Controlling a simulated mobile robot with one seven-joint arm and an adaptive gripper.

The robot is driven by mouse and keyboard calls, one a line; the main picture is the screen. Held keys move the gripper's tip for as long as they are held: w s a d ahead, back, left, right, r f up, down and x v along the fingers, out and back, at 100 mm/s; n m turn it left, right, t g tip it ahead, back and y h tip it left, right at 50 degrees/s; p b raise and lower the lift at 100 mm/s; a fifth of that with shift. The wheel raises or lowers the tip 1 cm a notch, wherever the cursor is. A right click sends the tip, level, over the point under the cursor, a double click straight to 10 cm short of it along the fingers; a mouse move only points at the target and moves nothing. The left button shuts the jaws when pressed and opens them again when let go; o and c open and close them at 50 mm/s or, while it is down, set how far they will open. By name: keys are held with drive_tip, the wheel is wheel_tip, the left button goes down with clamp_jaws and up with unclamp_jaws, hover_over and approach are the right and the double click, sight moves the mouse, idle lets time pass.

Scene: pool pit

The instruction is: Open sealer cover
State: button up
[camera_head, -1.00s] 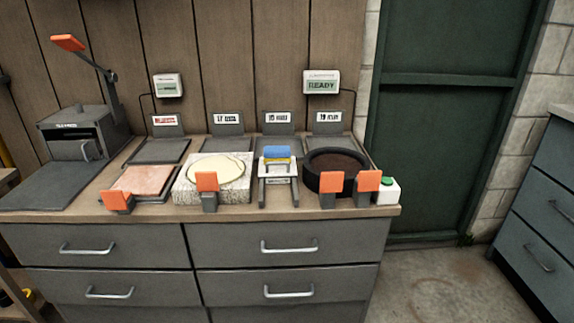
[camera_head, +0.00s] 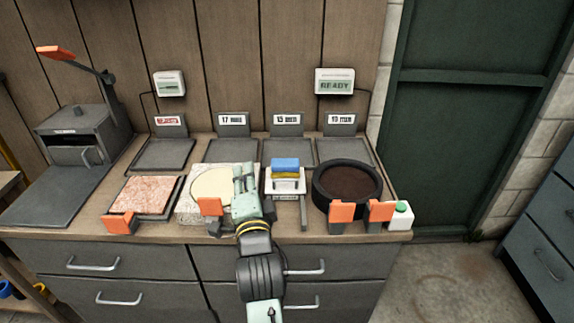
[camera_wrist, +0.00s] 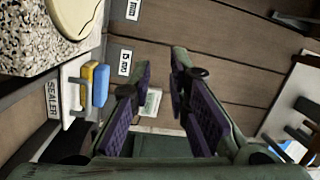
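A small label reading SEALER (camera_wrist: 53,98) shows in the wrist view, on the white stand (camera_wrist: 72,88) that carries a yellow and a blue block (camera_wrist: 101,85). In the head view this white stand (camera_head: 288,186) is right of my gripper, with the blue block (camera_head: 285,164) on top. I cannot tell which part is the sealer cover. My gripper (camera_head: 241,178) is over the right side of the speckled block with the cream disc (camera_head: 210,184). In the wrist view its two purple-padded fingers (camera_wrist: 155,88) are apart with nothing between them.
Orange tabs (camera_head: 209,206) stand along the counter's front edge. A round black pan (camera_head: 347,182) with dark contents and a white box with a green button (camera_head: 400,214) are at right. A pink speckled slab (camera_head: 146,195) and a grey machine (camera_head: 82,137) are at left. Several flat grey trays line the back.

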sight(286, 181)
drive_tip(key=d+f+m+h, duration=0.1)
drive_tip(key=d+f, duration=0.1)
drive_tip(key=d, duration=0.1)
drive_tip(key=d+f+m+g+h, duration=0.1)
drive_tip(key=d+f+m, duration=0.1)
drive_tip(key=d+f+m+g+h, duration=0.1)
drive_tip(key=d+f+m, duration=0.1)
drive_tip(key=d, duration=0.1)
drive_tip(key=shift+s+d+f+h+p, duration=0.25)
drive_tip(key=shift+d+f+h+p, duration=0.05)
drive_tip(key=shift+d+f+p, duration=0.1)
drive_tip(key=shift+w+f+b, duration=0.1)
drive_tip(key=shift+f+b, duration=0.15)
drive_tip(key=shift+b, duration=0.15)
drive_tip(key=b, duration=0.2)
drive_tip(key=w+b, duration=0.1)
drive_tip(key=shift+w+f+b, duration=0.3)
drive_tip(key=shift+f+b, duration=0.05)
drive_tip(key=shift+b, duration=0.05)
drive_tip(key=shift+w+b, duration=0.55)
drive_tip(key=shift+b, duration=0.6)
drive_tip(key=w, duration=0.2)
drive_tip(key=w+p, duration=0.1)
drive_tip(key=w, duration=0.2)
drive_tip(key=w+f+p, duration=0.1)
drive_tip(key=w, duration=0.1)
drive_tip(key=shift+w, duration=0.3)
clamp_jaws()
